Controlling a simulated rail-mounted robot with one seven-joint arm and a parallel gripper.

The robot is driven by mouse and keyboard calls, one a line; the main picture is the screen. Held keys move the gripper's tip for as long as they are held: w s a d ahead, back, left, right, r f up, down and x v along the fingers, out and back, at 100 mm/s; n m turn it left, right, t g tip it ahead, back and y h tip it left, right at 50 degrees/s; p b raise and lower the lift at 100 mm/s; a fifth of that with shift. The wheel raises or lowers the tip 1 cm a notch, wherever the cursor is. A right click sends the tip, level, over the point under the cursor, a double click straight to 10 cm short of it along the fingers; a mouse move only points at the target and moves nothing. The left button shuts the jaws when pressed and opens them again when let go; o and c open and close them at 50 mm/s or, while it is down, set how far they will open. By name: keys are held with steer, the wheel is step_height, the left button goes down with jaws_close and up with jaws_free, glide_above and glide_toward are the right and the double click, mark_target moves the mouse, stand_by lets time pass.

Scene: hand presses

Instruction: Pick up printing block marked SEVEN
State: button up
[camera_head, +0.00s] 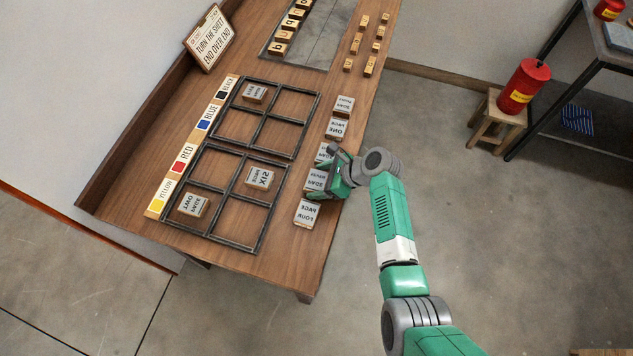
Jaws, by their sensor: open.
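A pale printing block (317,179) whose upside-down lettering seems to read PAGE SEVEN lies on the wooden bench near its right edge; the lettering is small and hard to be sure of. My gripper (322,178) is open right at this block, its green and grey parts over the block's right side. I cannot tell whether the fingers touch it. The FOUR block (307,212) lies just in front of it.
The ONE block (336,127) and one more block (344,104) continue the row. Two dark four-cell frames (236,202) (266,117) lie to the left; the nearer holds the SIX (260,177) and TWO (193,204) blocks, the farther one block (255,93). A red can (523,86) stands on a stool.

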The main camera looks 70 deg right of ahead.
mark_target(321, 183)
steer(key=c, duration=0.8)
steer(key=shift+r, duration=0.15)
steer(key=shift+r, duration=0.25)
step_height(321, 183, up, 3)
steer(key=shift+s+a+r+p, duration=0.1)
steer(key=shift+a+r+p, duration=0.05)
steer(key=shift+p, duration=0.8)
steer(key=s+a+p, duration=0.1)
steer(key=s+a, duration=0.1)
steer(key=a, duration=0.2)
steer(key=s+a+p, duration=0.1)
steer(key=s+a, duration=0.2)
steer(key=a, duration=0.2)
steer(key=s+a+r+p, duration=0.1)
steer(key=s+a, duration=0.2)
steer(key=a, duration=0.1)
steer(key=shift+s+a, duration=0.1)
steer(key=shift+a, duration=0.05)
